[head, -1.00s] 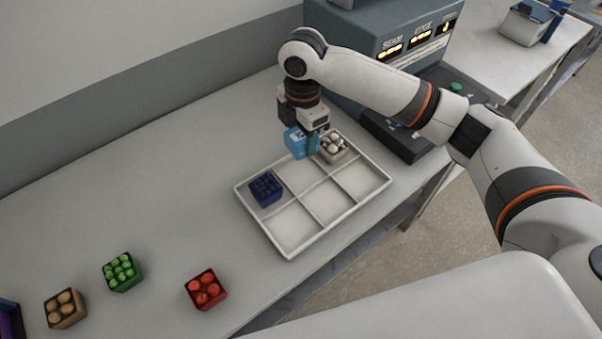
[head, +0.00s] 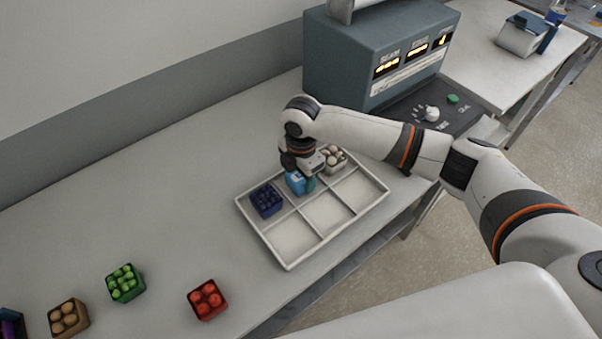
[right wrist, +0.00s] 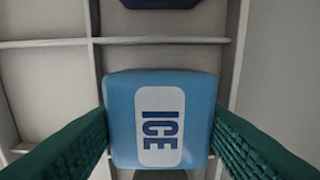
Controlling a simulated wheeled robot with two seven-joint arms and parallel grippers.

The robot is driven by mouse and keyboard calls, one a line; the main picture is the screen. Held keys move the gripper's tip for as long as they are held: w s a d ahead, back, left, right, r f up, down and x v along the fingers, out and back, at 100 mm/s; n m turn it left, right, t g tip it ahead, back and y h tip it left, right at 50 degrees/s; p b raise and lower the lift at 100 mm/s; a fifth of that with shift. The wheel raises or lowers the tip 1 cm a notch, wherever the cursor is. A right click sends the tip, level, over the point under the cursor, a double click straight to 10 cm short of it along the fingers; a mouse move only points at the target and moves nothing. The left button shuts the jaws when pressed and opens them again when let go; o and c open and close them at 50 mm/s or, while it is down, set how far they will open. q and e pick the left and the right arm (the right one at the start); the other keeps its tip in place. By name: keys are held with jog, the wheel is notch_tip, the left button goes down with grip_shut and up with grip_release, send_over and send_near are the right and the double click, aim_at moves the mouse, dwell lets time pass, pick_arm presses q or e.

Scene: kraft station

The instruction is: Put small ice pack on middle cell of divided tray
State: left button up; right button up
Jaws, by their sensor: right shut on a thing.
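The small ice pack (head: 295,184) is a light blue block. The word ICE shows on its white label in the right wrist view (right wrist: 160,155). My right gripper (head: 303,183) is shut on it, with a green finger on each side. The divided tray (head: 266,238) is white with two rows of cells. The pack is at the back-row middle cell, between the dark blue box and the box of white items. I cannot tell whether it touches the tray floor. My left gripper is not in view.
The dark blue box (head: 266,200) fills the tray's back left cell; the box of white items (head: 334,158) is in the back right. The front cells are empty. Red (head: 207,299), green (head: 125,282) and tan (head: 68,317) boxes stand left. A machine (head: 375,60) stands behind.

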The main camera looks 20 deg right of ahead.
jog(key=o, duration=0.8)
jog(key=shift+f, duration=0.1)
jog(key=shift+c, duration=0.2)
notch_tip(320, 180, up, 12)
jog(key=b, duration=0.1)
